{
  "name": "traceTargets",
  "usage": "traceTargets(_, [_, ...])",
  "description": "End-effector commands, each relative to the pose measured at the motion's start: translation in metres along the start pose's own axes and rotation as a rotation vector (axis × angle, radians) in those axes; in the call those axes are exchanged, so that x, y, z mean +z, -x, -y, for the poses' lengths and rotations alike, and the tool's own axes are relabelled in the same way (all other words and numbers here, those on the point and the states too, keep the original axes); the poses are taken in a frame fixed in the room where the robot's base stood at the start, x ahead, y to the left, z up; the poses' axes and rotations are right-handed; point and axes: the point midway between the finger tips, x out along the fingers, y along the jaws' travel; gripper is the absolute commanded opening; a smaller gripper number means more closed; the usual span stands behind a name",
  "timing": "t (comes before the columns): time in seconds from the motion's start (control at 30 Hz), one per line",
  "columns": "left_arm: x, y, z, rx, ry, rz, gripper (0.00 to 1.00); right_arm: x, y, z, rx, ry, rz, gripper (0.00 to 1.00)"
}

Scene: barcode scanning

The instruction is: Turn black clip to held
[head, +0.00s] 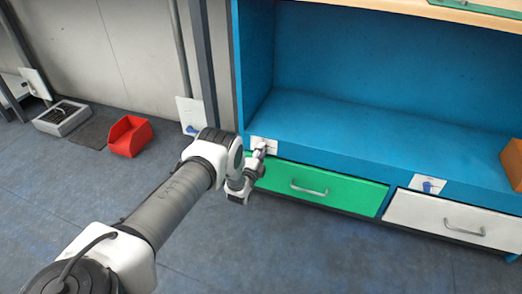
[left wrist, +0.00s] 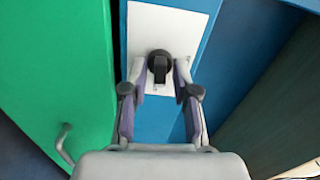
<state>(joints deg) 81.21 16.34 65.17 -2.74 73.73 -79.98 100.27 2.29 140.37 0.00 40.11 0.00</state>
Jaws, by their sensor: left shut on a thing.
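The black clip (left wrist: 160,65) is a dark knob with a straight bar, mounted on a white plate (left wrist: 165,30) fixed to the blue cabinet. In the left wrist view, my left gripper (left wrist: 165,75) has one finger on each side of the clip and is shut on it. The bar points down the picture toward the gripper's palm. In the head view, my left gripper (head: 262,151) is at the white plate (head: 256,141) above the green drawer's left end, and it hides the clip there. My right gripper is not in view.
The green drawer (head: 290,182) with its handle is just below. A white drawer (head: 440,214) and a blue clip (head: 428,186) are to the right. The blue shelf (head: 350,125) is empty in the middle. A red bin (head: 130,136) stands on the floor at left.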

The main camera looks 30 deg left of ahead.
Motion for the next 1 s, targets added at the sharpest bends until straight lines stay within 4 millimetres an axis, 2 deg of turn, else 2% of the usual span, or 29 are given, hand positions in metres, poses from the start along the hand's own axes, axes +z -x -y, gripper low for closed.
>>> traceTargets(0.3, [0.0003,0.0010,-0.0017,0.003,-0.117,0.001,0.00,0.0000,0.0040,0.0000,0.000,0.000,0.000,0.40])
traceTargets(0.8, [0.0003,0.0009,-0.0021,0.003,-0.135,0.000,0.00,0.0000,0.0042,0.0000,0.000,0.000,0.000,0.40])
traceTargets(0.83, [0.0003,0.0010,-0.0021,0.003,-0.135,0.000,0.38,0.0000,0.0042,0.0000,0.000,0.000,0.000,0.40])
traceTargets(1.0, [0.0002,0.0006,-0.0014,0.002,-0.134,0.000,0.38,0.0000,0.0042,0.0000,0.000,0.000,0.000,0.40])
